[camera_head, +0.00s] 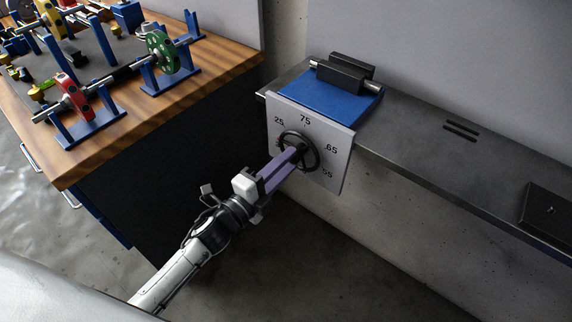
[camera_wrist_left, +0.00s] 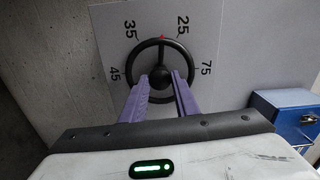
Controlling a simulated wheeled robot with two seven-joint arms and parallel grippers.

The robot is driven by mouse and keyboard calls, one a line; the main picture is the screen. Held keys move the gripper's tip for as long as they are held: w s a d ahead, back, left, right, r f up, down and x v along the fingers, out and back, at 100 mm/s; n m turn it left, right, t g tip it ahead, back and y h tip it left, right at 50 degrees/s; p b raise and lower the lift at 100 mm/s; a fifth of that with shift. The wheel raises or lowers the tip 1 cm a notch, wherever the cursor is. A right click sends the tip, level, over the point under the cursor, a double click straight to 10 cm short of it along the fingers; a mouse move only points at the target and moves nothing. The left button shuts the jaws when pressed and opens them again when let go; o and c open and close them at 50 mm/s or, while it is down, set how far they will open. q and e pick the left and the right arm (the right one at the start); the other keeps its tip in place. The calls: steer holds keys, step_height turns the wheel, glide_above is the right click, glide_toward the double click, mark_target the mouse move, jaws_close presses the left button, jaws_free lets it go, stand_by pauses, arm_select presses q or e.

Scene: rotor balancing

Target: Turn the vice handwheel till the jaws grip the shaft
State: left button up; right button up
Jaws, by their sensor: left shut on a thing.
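The vice has a blue base (camera_head: 325,101) and dark jaws (camera_head: 343,77) on the bench end. A silver shaft (camera_head: 373,88) lies between the jaws, its ends sticking out; I cannot tell whether the jaws touch it. The black handwheel (camera_head: 316,151) is on the front of a grey number plate (camera_head: 338,178). My left gripper (camera_head: 298,153) is shut on the handwheel's hub. In the left wrist view the purple fingers (camera_wrist_left: 161,84) flank the hub, and the handwheel (camera_wrist_left: 136,53) has a spoke pointing up to a red mark between 35 and 25.
A wooden-topped bench (camera_head: 205,75) at left holds a stand with a green disc (camera_head: 160,50), a red rotor part (camera_head: 73,95) and other pieces. The steel shelf (camera_head: 425,130) right of the vice is mostly clear, with a dark plate (camera_head: 548,212) far right.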

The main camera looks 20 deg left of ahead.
arm_select(q)
steer(key=m+b, duration=0.1)
steer(key=m, duration=0.4)
steer(key=shift+f+b, duration=0.1)
steer(key=shift+b, duration=0.2)
stand_by(0.4)
steer(key=o, duration=1.1)
steer(key=shift+c, duration=0.2)
steer(key=b+v, duration=0.1)
steer(key=v, duration=0.9)
steer(key=shift+s, duration=0.15)
